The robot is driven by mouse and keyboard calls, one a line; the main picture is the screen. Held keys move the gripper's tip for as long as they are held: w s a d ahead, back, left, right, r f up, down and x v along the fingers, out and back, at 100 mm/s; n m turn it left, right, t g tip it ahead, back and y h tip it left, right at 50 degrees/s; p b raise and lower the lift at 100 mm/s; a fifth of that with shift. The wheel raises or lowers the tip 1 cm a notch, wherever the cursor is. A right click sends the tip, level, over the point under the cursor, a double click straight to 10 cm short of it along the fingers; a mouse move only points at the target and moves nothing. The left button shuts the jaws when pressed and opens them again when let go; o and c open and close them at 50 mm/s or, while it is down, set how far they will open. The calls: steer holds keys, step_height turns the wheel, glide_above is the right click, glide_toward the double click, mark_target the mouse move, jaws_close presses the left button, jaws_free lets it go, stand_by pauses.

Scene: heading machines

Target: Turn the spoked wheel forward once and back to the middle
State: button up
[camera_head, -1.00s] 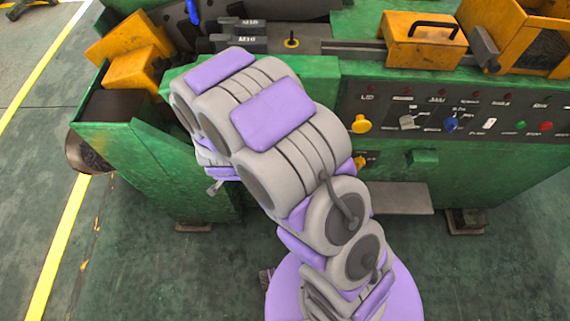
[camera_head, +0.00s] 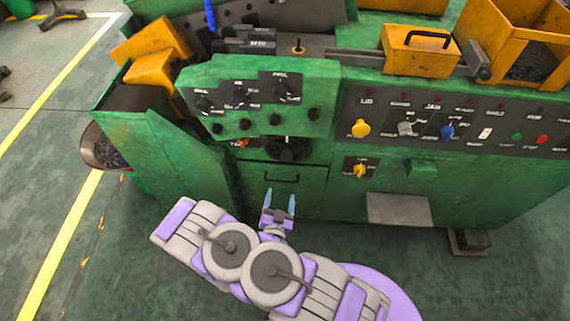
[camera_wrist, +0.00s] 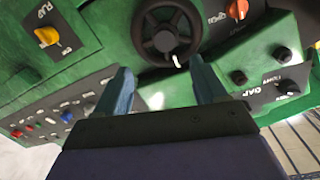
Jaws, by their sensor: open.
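The spoked wheel (camera_head: 287,148) is dark and small, on the green machine's front below a sloped panel of knobs. In the wrist view the wheel (camera_wrist: 150,38) is at the top centre, with a dark rim, spokes, a hub and a small white handle or mark at its lower edge. My gripper (camera_head: 280,196) is in front of the machine, below the wheel in the head view. Its two blue fingers (camera_wrist: 160,75) are spread apart with nothing between them. The wheel lies beyond the fingertips, and they appear clear of it.
A handled drawer front (camera_head: 283,178) is below the wheel. The knob panel (camera_head: 262,97) overhangs above. A yellow knob (camera_head: 360,171) and a grey ledge (camera_head: 398,209) are to the right. A scrap-filled bin (camera_head: 100,148) juts out at left. The floor in front is open.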

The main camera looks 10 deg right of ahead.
mark_target(286, 159)
steer(key=shift+n+t+y, duration=0.3)
steer(key=shift+n+t, duration=0.1)
steer(key=shift+t, duration=0.2)
steer(key=b+x, duration=0.1)
steer(key=x, duration=0.4)
steer(key=b+x, duration=0.2)
steer(key=x, duration=0.3)
steer(key=b+x, duration=0.1)
steer(key=x, duration=0.4)
steer(key=shift+w+d+r+b, duration=0.25)
steer(key=shift+d+b, duration=0.05)
steer(key=shift+d, duration=0.2)
steer(key=shift+w, duration=0.45)
jaws_close()
